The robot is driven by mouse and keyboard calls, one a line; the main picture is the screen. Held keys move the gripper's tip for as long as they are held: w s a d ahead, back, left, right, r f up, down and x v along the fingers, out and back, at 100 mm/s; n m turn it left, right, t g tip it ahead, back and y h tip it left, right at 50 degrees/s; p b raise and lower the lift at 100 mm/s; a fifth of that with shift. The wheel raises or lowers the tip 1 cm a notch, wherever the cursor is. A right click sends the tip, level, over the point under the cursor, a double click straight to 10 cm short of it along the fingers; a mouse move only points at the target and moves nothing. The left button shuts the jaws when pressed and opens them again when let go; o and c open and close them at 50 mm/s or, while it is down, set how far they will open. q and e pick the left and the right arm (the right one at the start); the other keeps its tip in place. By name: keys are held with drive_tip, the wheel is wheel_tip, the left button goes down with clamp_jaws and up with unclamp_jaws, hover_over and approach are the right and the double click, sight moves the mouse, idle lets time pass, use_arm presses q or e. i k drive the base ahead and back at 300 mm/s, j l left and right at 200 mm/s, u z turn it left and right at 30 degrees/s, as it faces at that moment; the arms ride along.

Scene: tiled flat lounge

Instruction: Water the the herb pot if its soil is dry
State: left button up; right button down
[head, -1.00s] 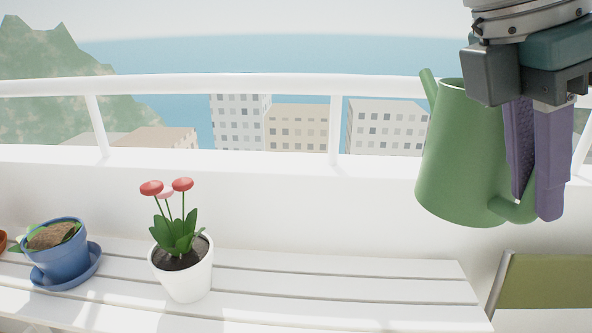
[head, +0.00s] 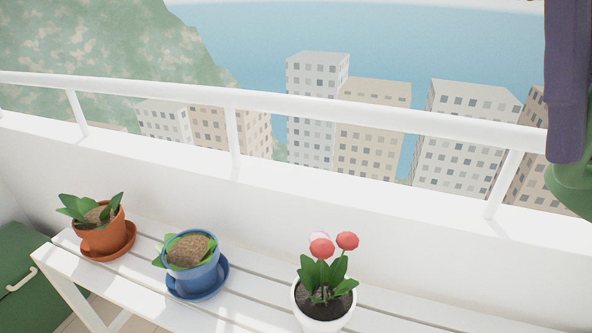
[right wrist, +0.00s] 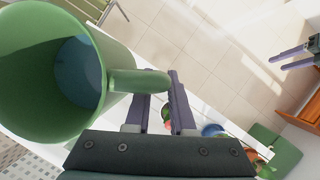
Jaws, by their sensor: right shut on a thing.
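My right gripper (right wrist: 162,100) is shut on the handle of a green watering can (right wrist: 30,85). Bluish water shows inside the can. In the head view only a purple finger (head: 567,110) and part of the can (head: 572,185) show at the right edge. A terracotta pot (head: 100,238) and a blue pot (head: 192,275) hold green leaves and light brown, dry-looking soil. A white pot (head: 322,312) holds red flowers and dark soil. I cannot tell which leafy pot is the herb pot. My left gripper (right wrist: 277,64) is open and empty at the right wrist view's right edge.
The pots stand in a row on a white slatted bench (head: 245,305) against a white parapet with a railing (head: 300,103). A green box-like thing with a pale handle (head: 22,280) is at the left. Tiled floor (right wrist: 200,45) shows clear.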

sight(191, 257)
drive_tip(key=i+j+u, duration=0.5)
drive_tip(key=i+u, duration=0.2)
drive_tip(key=u, duration=0.15)
